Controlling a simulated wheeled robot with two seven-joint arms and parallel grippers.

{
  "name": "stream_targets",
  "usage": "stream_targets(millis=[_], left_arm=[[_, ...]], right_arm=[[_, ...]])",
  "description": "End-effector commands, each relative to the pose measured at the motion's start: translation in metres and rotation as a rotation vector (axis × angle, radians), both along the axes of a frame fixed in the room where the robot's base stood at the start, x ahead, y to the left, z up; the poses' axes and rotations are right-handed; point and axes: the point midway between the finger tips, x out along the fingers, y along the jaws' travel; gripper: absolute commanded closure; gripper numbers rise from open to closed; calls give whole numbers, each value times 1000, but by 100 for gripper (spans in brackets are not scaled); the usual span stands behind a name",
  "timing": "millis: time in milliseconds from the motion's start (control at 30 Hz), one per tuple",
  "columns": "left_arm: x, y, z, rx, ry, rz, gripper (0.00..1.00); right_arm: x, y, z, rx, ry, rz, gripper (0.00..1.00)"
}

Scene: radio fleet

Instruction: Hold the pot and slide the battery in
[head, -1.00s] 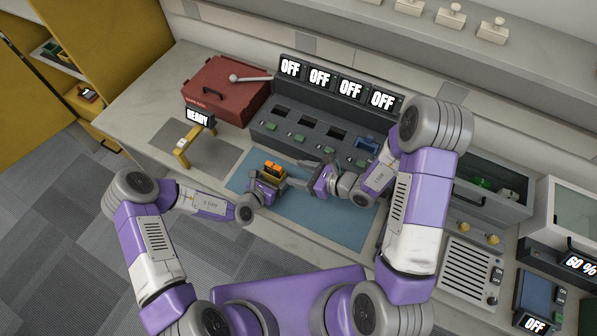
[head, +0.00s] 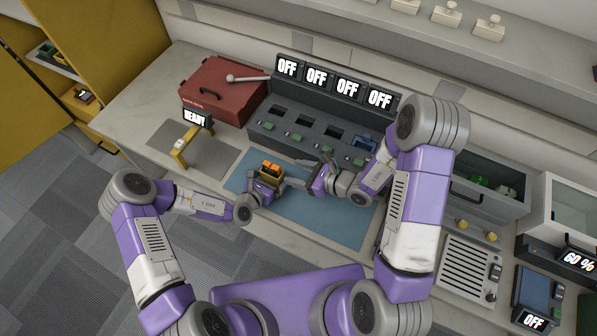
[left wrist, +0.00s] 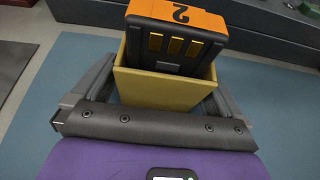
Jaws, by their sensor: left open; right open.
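The yellow pot (left wrist: 160,90) stands over the blue mat (head: 325,225). The orange and black battery (left wrist: 172,40), marked 2, stands in its mouth with its upper part above the rim. The battery also shows in the head view (head: 271,168). My left gripper (head: 267,187) is open, with a finger on each side of the pot; I cannot tell whether they touch it. My right gripper (head: 303,174) is open and empty, just right of the pot and apart from it. The battery's lower part is hidden inside the pot.
A grey charger bank (head: 300,145) with several slots and OFF signs stands behind the mat. A blue item (head: 364,141) sits in its right slot. A red toolbox (head: 222,88) and a yellow stand (head: 180,155) with a READY sign are at left. The mat's front is clear.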

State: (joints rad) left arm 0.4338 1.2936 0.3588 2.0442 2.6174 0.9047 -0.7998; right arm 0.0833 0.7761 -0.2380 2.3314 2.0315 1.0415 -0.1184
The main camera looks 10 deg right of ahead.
Motion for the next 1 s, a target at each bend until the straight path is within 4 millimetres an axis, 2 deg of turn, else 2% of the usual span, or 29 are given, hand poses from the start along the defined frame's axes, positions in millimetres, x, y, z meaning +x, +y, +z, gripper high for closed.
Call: stream_targets(millis=[167,600,767,1000], left_arm=[[-12,11,7,2,0,1,0],[-74,59,39,2,1,2,0],[-85,66,45,0,0,1,0],[-87,68,46,0,0,0,0]], right_arm=[[0,0,0,0,0,0,41],[0,0,0,0,0,0,41],[0,0,0,0,0,0,41],[0,0,0,0,0,0,41]])
